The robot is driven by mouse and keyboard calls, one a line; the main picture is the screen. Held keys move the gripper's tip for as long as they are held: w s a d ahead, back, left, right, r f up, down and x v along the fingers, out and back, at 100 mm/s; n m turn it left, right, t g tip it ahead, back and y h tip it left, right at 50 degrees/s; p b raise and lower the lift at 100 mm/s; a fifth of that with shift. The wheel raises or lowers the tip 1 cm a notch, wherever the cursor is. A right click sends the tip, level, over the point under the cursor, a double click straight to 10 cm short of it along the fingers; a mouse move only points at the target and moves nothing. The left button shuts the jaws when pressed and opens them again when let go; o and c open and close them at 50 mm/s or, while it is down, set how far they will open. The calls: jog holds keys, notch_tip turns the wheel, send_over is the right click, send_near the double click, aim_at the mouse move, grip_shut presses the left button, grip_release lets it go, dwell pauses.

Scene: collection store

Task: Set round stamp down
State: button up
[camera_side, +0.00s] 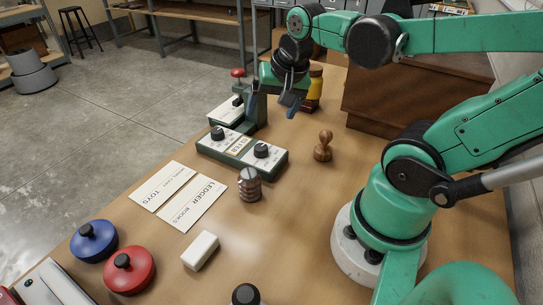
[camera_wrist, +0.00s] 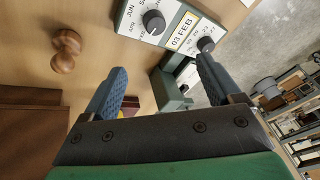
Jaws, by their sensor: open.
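A wooden stamp (camera_side: 323,147) with a knobbed handle and a round foot stands upright on the table, apart from my gripper; it is likely the round stamp. It also shows in the wrist view (camera_wrist: 66,50), left of the fingers. My gripper (camera_side: 272,115) is open, its blue fingers spread beyond the date setter. In the wrist view, nothing is held between the fingertips (camera_wrist: 160,66). The green date setter (camera_side: 242,150), with white faces and black knobs, shows "03 FEB" in the wrist view (camera_wrist: 182,34).
Cards reading TOYS (camera_side: 162,186) and LEDGER BOOKS (camera_side: 193,205) lie flat. A ridged brown cylinder (camera_side: 250,187), white block (camera_side: 200,251), blue lidded tin (camera_side: 93,241) and red one (camera_side: 128,270) stand nearer. A brown wooden box (camera_side: 400,95) stands behind right. Table around the stamp is clear.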

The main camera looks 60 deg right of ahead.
jog(key=w+a+n+t+y, duration=0.1)
jog(key=w+a+n+t, duration=0.1)
jog(key=a+n, duration=0.5)
jog(key=n+t, duration=0.1)
jog(key=n, duration=0.2)
jog(key=shift+a+r, duration=0.3)
